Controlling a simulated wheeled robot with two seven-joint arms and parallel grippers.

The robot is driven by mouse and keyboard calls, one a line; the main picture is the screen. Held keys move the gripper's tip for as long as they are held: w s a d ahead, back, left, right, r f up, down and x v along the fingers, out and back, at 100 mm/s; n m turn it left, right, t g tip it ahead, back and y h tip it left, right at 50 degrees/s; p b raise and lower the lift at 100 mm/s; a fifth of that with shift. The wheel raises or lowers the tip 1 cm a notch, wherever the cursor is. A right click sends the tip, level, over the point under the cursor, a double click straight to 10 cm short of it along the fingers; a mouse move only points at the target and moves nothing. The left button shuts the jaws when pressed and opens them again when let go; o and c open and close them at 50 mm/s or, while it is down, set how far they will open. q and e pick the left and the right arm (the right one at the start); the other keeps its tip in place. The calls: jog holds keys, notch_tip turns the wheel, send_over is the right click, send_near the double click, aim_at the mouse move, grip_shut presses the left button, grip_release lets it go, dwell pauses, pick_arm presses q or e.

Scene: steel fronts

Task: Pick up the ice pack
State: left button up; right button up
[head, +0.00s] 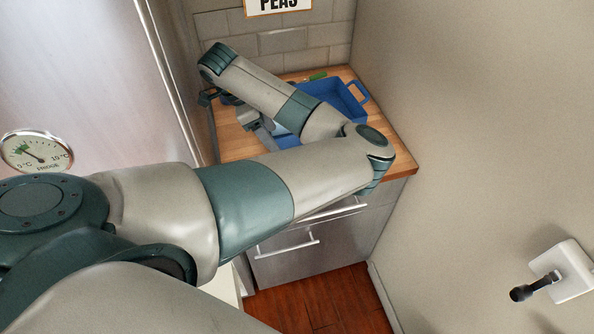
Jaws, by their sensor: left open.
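My left arm reaches in from the left, bends at the elbow and folds back over the wooden counter. My left gripper (257,127) is low over the counter, partly hidden below my forearm, with its jaws open. A pale blue patch (281,129) shows just right of the gripper, between it and my forearm. It may be the ice pack, but my forearm hides most of it. I cannot tell whether the gripper touches it. My right gripper is not in view.
A blue tray with a handle (354,103) stands on the wooden counter (398,163), partly behind my forearm. A steel fridge with a dial (37,151) is at left, walls at back and right, and a drawer handle (287,246) below.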

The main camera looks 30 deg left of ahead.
pick_arm(q)
jog(key=x, duration=1.1)
jog(key=shift+a, duration=0.25)
jog(key=shift+w+d+f+b, duration=0.15)
jog(key=shift+d+f+b, duration=0.15)
jog(key=shift+f+b, duration=0.15)
